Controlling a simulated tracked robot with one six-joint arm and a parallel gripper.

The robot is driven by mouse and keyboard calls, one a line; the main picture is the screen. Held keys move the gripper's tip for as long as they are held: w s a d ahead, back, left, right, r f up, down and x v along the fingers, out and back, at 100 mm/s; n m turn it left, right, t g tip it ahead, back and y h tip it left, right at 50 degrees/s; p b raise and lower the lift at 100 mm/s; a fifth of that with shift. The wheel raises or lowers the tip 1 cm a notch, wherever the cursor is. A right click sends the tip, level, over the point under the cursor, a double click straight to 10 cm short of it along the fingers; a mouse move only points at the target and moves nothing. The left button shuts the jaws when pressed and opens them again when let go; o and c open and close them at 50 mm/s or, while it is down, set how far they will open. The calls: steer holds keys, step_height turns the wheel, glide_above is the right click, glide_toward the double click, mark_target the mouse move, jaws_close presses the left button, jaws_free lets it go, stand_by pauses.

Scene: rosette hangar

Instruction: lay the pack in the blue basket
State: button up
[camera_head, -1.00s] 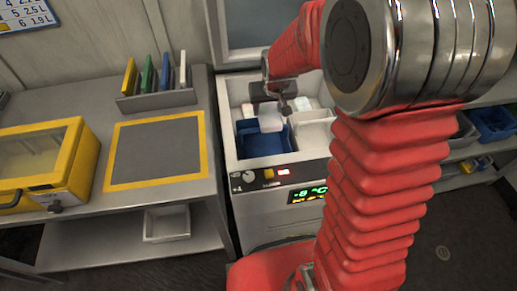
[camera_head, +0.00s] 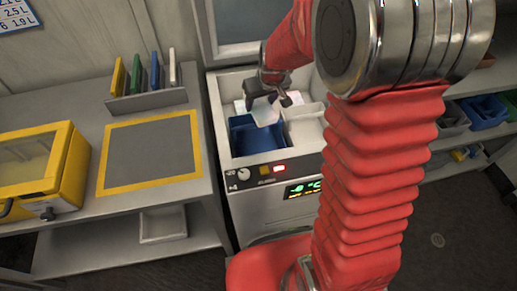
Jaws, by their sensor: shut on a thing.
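The blue basket (camera_head: 256,136) sits in the left part of an open white chest freezer, with its front left inside showing. My gripper (camera_head: 268,99) is over the freezer and shut on a pale white pack (camera_head: 266,114). The pack hangs tilted at the back right of the basket, above or partly inside its opening; I cannot tell how deep it is. The pack hides part of the basket's back right side.
The freezer (camera_head: 234,165) has white compartments to the right of the basket. A bench with a grey mat (camera_head: 150,154) edged in yellow, a yellow box (camera_head: 64,165) and a rack of coloured boards (camera_head: 149,101) stands left. My red arm covers the freezer's right side.

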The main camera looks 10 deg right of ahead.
mark_target(261, 100)
steer(key=n, duration=0.1)
steer(key=w+f+n+y, duration=0.1)
steer(key=w+f+n, duration=0.1)
steer(key=n, duration=0.1)
steer(key=shift+w+d+f+y, duration=0.1)
steer(key=shift+d+y, duration=0.15)
steer(key=shift+y, duration=0.05)
steer(key=w+f+n, duration=0.1)
steer(key=n, duration=0.1)
steer(key=w+f+n+g+y, duration=0.1)
steer(key=n, duration=0.1)
steer(key=w+f+n+g, duration=0.1)
steer(key=n, duration=0.1)
steer(key=w+f+n+g+y, duration=0.1)
steer(key=n, duration=0.2)
steer(key=w+n+g, duration=0.1)
steer(key=n, duration=0.2)
steer(key=shift+a+f, duration=0.4)
step_height(261, 100, down, 6)
steer(key=shift+f, duration=0.15)
steer(key=shift+f, duration=1.85)
